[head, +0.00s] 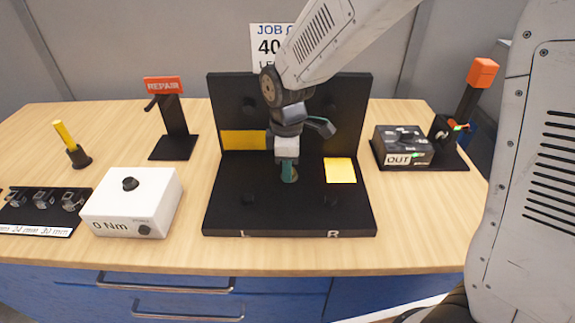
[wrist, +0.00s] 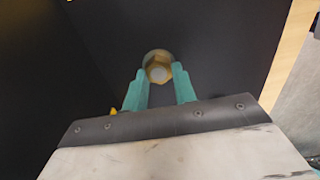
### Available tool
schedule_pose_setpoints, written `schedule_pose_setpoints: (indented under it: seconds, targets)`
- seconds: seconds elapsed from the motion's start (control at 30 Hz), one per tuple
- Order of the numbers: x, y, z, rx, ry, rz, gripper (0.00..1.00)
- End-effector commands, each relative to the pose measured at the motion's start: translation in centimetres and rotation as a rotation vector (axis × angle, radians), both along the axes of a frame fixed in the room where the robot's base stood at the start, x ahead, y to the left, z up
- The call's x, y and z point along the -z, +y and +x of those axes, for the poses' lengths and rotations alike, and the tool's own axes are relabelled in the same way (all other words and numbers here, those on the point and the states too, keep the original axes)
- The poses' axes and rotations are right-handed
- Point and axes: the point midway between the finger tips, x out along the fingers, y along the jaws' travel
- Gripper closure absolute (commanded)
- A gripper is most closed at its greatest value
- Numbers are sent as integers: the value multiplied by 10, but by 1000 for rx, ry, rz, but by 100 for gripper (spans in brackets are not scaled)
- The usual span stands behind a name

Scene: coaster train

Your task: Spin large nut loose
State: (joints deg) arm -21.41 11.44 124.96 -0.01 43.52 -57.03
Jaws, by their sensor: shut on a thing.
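The large nut (wrist: 158,69) is a brass-coloured hex nut with a pale round ring around it, set on a black surface in the wrist view. My gripper (wrist: 159,73) has its two teal fingers shut on opposite sides of the nut. In the head view my gripper (head: 288,176) points straight down at the middle of the black fixture's base plate (head: 288,216), and the nut is hidden behind the fingers there. The fixture also has an upright black back panel (head: 345,100).
A yellow square (head: 339,170) lies on the base, right of my gripper. A white "0 Nm" box (head: 132,204), sockets (head: 43,200) and a yellow-handled tool (head: 68,143) stand left. A "REPAIR" stand (head: 173,125) is behind; an "OUT" box (head: 402,146) and orange-topped post (head: 476,90) stand right.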

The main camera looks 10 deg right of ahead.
Motion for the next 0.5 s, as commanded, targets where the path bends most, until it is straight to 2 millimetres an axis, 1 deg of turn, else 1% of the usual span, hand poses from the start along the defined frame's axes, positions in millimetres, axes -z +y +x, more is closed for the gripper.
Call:
schedule_pose_setpoints:
  seconds: [0.43, 0.47, 0.5]
  targets:
    - [2, -1, -2, -10, 5, -2, 96]
    - [2, -1, -2, -10, 5, -2, 67]
    - [2, -1, -2, -10, 5, -2, 56]
